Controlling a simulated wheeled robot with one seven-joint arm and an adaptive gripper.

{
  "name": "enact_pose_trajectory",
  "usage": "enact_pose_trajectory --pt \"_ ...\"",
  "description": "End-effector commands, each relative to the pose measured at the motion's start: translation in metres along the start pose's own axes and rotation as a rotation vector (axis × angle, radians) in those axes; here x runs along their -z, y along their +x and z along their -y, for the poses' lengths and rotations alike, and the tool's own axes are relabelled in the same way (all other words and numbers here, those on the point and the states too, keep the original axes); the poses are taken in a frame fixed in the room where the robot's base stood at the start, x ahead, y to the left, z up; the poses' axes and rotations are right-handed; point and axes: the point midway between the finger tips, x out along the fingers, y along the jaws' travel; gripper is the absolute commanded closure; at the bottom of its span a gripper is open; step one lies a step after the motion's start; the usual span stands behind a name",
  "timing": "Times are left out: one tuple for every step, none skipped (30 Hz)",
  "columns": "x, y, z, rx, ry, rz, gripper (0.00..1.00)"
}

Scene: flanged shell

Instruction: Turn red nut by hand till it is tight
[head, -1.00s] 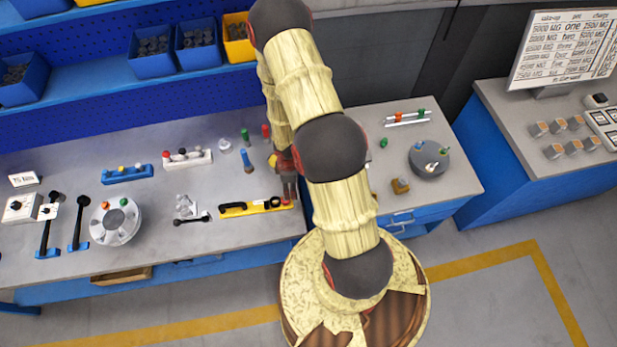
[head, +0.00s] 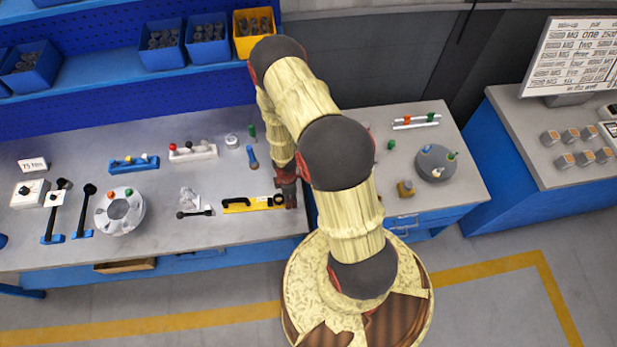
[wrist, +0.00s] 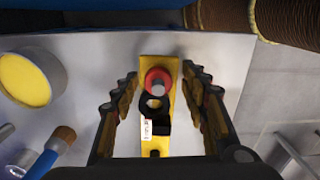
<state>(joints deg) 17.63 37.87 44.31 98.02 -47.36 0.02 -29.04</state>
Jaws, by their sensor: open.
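The red nut (wrist: 157,82) shows in the wrist view as a red ring around a paler centre, at the far end of a yellow plate (wrist: 146,66). The plate also lies near the bench's front edge in the head view (head: 237,205), where my gripper hides the nut. My gripper (wrist: 159,84) is open, one finger on each side of the nut, with visible gaps on both sides. In the head view my gripper (head: 287,197) is over the plate's right end. Whether the nut is seated against the plate cannot be told.
A blue-handled brush (wrist: 50,152) and a round yellow-topped container (wrist: 28,78) are left of my gripper in the wrist view. A grey flanged shell (head: 113,220), a black-handled tool (head: 195,213) and racks stand leftward. A grey disc (head: 432,172) is on the right bench.

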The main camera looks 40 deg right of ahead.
Motion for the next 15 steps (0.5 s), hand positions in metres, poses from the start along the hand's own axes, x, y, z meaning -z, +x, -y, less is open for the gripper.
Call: enact_pose_trajectory --pt "0.001 -0.003 -0.003 -0.004 -0.068 -0.001 0.55" --pt "0.001 -0.003 -0.003 -0.004 -0.110 -0.001 0.55" --pt "0.001 -0.004 -0.003 -0.004 -0.162 -0.001 0.55" --pt "0.001 -0.004 -0.003 -0.004 -0.202 -0.001 0.55" --pt "0.001 -0.004 -0.003 -0.003 -0.240 -0.001 0.55" --pt "0.001 -0.004 -0.003 -0.003 -0.291 -0.001 0.55" --pt "0.001 -0.004 -0.003 -0.003 -0.328 -0.001 0.55" --pt "0.001 -0.010 -0.004 -0.006 -0.328 -0.001 0.55" --pt "0.001 -0.017 -0.004 -0.006 -0.323 -0.001 0.55" --pt "0.001 -0.022 -0.004 -0.006 -0.322 -0.001 0.55" --pt "0.001 -0.027 -0.004 -0.005 -0.321 -0.001 0.55" --pt "0.001 -0.034 -0.004 -0.005 -0.321 -0.001 0.55" --pt "0.001 -0.038 -0.004 -0.005 -0.321 -0.001 0.55" --pt "0.001 -0.044 -0.003 -0.004 -0.320 -0.001 0.55" --pt "0.001 -0.051 -0.003 -0.005 -0.320 -0.001 0.55"
